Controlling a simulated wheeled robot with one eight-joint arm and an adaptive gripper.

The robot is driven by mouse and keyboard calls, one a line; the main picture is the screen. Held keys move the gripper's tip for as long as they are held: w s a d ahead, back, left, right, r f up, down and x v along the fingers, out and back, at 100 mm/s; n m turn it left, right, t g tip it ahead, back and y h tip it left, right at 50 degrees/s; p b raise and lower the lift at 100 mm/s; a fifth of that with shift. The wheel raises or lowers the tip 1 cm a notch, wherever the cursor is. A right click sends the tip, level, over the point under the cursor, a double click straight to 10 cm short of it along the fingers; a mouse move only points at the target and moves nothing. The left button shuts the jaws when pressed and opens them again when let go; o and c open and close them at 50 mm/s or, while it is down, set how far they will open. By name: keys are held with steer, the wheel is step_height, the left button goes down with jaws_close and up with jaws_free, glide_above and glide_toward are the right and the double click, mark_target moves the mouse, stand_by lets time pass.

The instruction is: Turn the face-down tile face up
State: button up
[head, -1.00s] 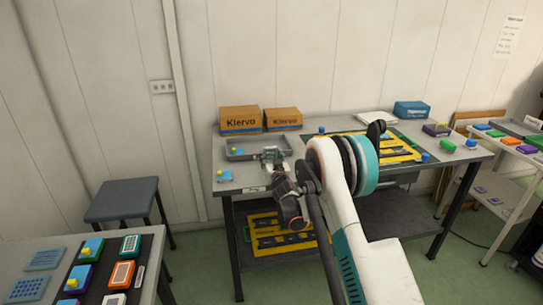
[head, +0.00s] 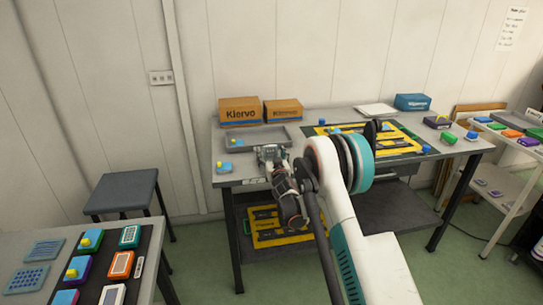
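My gripper (head: 268,153) is over the left part of the middle table (head: 236,181), near the front edge of a grey tray (head: 258,138). Its fingertips are small and partly hidden, so I cannot tell whether it is open or holds anything. A blue tile with a yellow part (head: 226,168) lies on the table to the left of the gripper. Several small coloured pieces sit on and around a yellow and black board (head: 400,152) at the right. I cannot make out which tile is face down. My arm hides part of the board and table.
Two brown boxes (head: 240,111) and a blue box (head: 412,102) stand along the back. A grey stool (head: 122,191) is at the left. A nearer table (head: 42,262) holds several coloured blocks. A shelf with coloured blocks (head: 496,127) stands at the right.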

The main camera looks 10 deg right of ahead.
steer(key=s, duration=1.2)
stand_by(0.3)
steer(key=s+d+r+m+g+h, duration=0.1)
steer(key=s+d+r+g, duration=0.15)
steer(key=s+r, duration=0.55)
steer(key=s+d+r+g+h, duration=0.1)
steer(key=s+r+g, duration=0.2)
steer(key=s+r, duration=0.55)
steer(key=s+a+g+y, duration=0.1)
steer(key=s+g, duration=0.1)
steer(key=s, duration=1.4)
steer(key=s+a+f+n+g+y, duration=0.1)
steer(key=s+a+g, duration=0.1)
steer(key=s, duration=1.3)
steer(key=shift+s+a+f+g, duration=0.25)
steer(key=shift+s+g, duration=0.1)
steer(key=shift+g, duration=0.4)
